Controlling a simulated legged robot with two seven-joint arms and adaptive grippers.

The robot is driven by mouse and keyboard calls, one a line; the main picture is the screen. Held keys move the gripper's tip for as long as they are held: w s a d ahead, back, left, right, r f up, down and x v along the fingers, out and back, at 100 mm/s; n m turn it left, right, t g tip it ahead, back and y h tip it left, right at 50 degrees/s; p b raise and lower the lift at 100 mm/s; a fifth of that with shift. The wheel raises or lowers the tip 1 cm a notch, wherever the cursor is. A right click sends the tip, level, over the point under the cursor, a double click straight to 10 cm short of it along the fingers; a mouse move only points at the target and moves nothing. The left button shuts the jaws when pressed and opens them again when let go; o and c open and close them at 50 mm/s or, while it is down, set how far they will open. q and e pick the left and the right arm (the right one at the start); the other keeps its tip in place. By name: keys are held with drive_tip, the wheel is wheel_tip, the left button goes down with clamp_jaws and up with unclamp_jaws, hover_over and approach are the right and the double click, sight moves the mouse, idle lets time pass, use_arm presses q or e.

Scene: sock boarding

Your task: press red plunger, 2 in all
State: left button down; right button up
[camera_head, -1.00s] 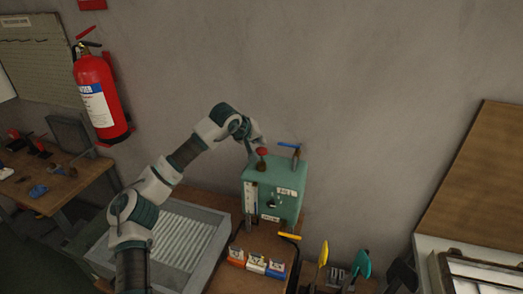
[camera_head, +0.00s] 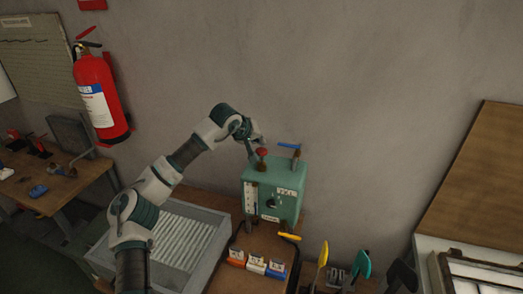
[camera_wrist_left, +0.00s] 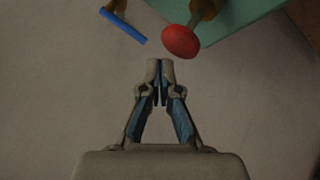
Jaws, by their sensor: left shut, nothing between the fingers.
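The red plunger (camera_head: 262,152) stands on top of the green machine box (camera_head: 273,190). Its round red head also shows in the left wrist view (camera_wrist_left: 181,42), just beyond and a little right of my fingertips. My left gripper (camera_head: 257,142) is beside the plunger head in the head view; its fingers are small and partly hidden there. In the left wrist view my left gripper (camera_wrist_left: 160,68) is shut and empty, with a small gap seen between its tips and the plunger. My right gripper is not in view.
A blue-handled lever (camera_head: 289,146) stands right of the plunger on the box. A grey ribbed tray (camera_head: 185,240) lies below my left arm. Orange, white and blue blocks (camera_head: 257,264) sit in front of the box. A wall rises behind.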

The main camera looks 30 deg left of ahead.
sight(260, 150)
use_arm(q)
drive_tip(key=shift+d+f, duration=0.1)
drive_tip(key=shift+f, duration=0.2)
drive_tip(key=shift+f, duration=0.1)
idle(0.3)
drive_tip(key=shift+f, duration=0.3)
drive_tip(key=shift+f+b, duration=0.6)
drive_tip(key=shift+f, duration=0.7)
idle(1.0)
drive_tip(key=shift+r, duration=0.15)
drive_tip(key=shift+r+p, duration=1.95)
drive_tip(key=shift+p, duration=0.2)
